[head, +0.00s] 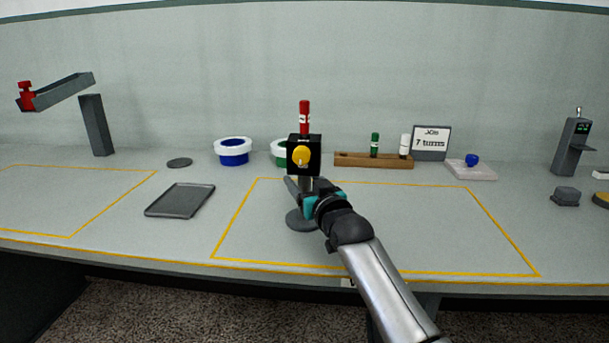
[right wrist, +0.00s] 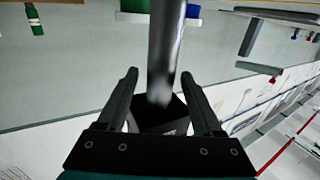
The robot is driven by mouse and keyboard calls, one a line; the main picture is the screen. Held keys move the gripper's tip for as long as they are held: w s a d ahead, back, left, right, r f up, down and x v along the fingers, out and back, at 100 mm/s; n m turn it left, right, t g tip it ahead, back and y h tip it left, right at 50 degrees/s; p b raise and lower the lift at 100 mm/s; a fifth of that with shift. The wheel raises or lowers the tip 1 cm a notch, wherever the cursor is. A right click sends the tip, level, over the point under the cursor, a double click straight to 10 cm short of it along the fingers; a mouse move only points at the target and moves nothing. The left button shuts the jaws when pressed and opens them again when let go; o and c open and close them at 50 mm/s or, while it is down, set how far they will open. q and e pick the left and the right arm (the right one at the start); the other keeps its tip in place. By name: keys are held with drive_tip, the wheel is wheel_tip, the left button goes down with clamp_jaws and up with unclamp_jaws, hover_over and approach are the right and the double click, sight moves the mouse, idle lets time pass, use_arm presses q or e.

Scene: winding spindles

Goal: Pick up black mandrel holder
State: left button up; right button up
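The black mandrel holder (head: 304,168) is a black block with a yellow knob, upright on a grey post with a round dark base (head: 301,221). A red mandrel (head: 304,115) stands on top of it. My right gripper (head: 303,188) is at the post just below the block, hiding part of the post. In the right wrist view the fingers of my right gripper (right wrist: 160,75) are apart, one on each side of the grey post (right wrist: 165,45), with the black block (right wrist: 160,118) near the palm. My left gripper is out of view.
A dark tray (head: 180,200) lies to the left. A blue bowl (head: 233,152) and a green bowl (head: 280,151) stand behind. A wooden rack (head: 374,160) holds green and white pieces. The yellow-outlined area right of my arm is clear.

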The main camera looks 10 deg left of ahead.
clamp_jaws()
idle(0.3)
idle(0.8)
drive_tip(key=shift+r, duration=0.15)
